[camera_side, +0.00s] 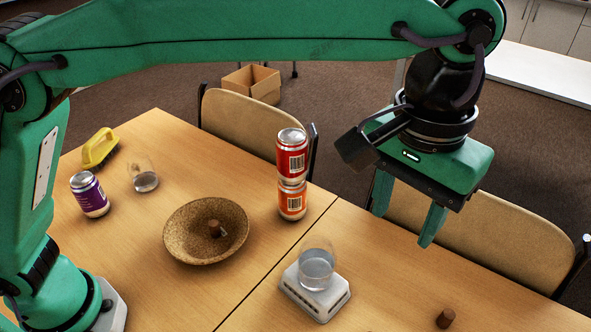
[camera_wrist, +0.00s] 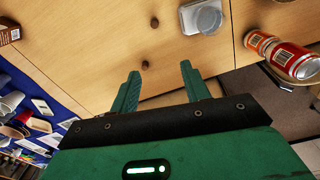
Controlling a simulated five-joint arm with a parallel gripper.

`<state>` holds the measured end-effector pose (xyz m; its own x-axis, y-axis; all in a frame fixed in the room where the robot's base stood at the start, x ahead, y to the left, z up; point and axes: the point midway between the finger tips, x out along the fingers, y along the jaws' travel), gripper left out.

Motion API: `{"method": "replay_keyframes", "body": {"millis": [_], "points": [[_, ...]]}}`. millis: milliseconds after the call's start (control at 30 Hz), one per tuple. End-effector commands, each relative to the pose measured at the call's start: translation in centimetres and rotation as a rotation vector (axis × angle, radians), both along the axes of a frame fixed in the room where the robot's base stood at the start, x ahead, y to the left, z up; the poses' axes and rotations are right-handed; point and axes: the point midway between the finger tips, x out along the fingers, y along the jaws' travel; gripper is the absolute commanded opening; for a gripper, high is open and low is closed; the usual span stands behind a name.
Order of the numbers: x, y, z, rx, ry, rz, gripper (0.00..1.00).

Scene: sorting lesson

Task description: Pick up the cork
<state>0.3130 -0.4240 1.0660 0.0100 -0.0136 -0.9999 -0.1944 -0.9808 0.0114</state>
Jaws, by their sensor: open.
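A small brown cork-like piece (camera_side: 446,318) stands on the table near the bottom right of the side view. In the wrist view a small dark piece (camera_wrist: 145,64), which looks like the same one, lies just beyond my fingertips. Another small brown cork-like piece (camera_side: 214,228) sits in the speckled brown bowl (camera_side: 181,226), with a small pale bit beside it. My gripper (camera_side: 403,225) is open and empty, in the air above the table's far edge in the side view. Both its fingers show in the wrist view (camera_wrist: 160,69), with nothing between them.
A clear glass of liquid (camera_side: 317,266) stands on a white scale (camera_side: 314,299). A red can (camera_side: 291,155) is stacked on an orange can (camera_side: 292,200). A purple can (camera_side: 90,195), an empty-looking glass (camera_side: 143,177) and a yellow brush (camera_side: 99,148) stand left. Chairs (camera_side: 478,228) line the far edge.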

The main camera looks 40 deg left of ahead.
Motion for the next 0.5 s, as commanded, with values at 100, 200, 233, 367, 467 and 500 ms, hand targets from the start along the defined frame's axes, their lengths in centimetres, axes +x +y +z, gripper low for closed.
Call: {"method": "replay_keyframes", "body": {"millis": [100,200,233,367,467,500], "points": [[-0.6,-1.2,-0.6,0.008,0.006,-0.007,0.47],[-1.1,-2.0,-0.9,0.016,0.011,-0.01,0.47],[-1.1,-2.0,-1.2,0.017,0.012,-0.009,0.47],[-1.0,-1.9,-2.4,0.016,0.011,-0.008,0.47],[-1.0,-1.8,-3.3,0.016,0.011,-0.008,0.47],[-1.0,-1.8,-3.8,0.016,0.011,-0.008,0.47]]}}
